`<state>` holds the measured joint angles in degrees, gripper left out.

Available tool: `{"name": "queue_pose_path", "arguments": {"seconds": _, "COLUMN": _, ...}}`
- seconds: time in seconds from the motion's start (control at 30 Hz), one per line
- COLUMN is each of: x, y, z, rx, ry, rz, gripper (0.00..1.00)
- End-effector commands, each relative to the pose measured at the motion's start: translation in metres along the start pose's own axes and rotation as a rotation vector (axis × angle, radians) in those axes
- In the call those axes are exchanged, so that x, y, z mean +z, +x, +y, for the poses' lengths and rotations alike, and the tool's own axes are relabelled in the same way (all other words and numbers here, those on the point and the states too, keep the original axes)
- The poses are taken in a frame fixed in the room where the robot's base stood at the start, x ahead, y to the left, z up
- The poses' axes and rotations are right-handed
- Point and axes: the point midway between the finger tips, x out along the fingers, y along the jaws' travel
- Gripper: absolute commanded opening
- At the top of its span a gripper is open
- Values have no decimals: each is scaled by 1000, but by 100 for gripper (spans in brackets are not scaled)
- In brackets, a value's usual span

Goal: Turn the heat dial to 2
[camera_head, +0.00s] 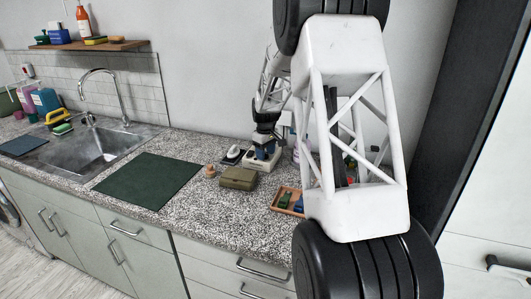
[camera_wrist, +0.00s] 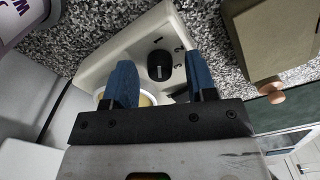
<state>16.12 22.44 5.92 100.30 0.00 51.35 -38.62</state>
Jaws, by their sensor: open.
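The heat dial (camera_wrist: 160,66) is a small black round knob on a cream-coloured unit (camera_wrist: 103,66) in the wrist view. Printed numerals run around its upper right side, with a 2 (camera_wrist: 178,48) among them. I cannot clearly read where its pointer stands. My gripper (camera_wrist: 159,58) is open, with one blue finger on the left and one on the right of the dial in this view. I cannot tell whether either finger touches it. In the head view the cream unit (camera_head: 262,162) stands on the counter beneath my gripper (camera_head: 264,146), which partly covers it.
An olive box (camera_head: 238,178) stands in front of the unit, and a small wooden knob-like object (camera_head: 210,171) is left of it. A black-and-white object (camera_head: 232,155) stands close left. An orange tray (camera_head: 278,209) lies right. The dark green mat (camera_head: 150,180) is clear.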

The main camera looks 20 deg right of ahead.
Motion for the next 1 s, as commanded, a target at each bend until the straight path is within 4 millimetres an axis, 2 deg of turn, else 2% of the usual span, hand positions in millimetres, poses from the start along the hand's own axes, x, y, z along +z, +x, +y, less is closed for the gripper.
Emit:
{"name": "queue_pose_path", "arguments": {"seconds": 0.23, "x": 0, "y": 0, "z": 0, "rx": 0, "ry": 0, "rz": 0, "gripper": 52}}
{"name": "queue_pose_path", "arguments": {"seconds": 0.5, "x": 0, "y": 0, "z": 0, "rx": 0, "ry": 0, "rz": 0, "gripper": 10}}
{"name": "queue_pose_path", "arguments": {"seconds": 0.57, "x": 0, "y": 0, "z": 0, "rx": 0, "ry": 0, "rz": 0, "gripper": 3}}
{"name": "queue_pose_path", "arguments": {"seconds": 1.0, "x": 0, "y": 1, "z": 0, "rx": 0, "ry": 73, "rz": 0, "gripper": 3}}
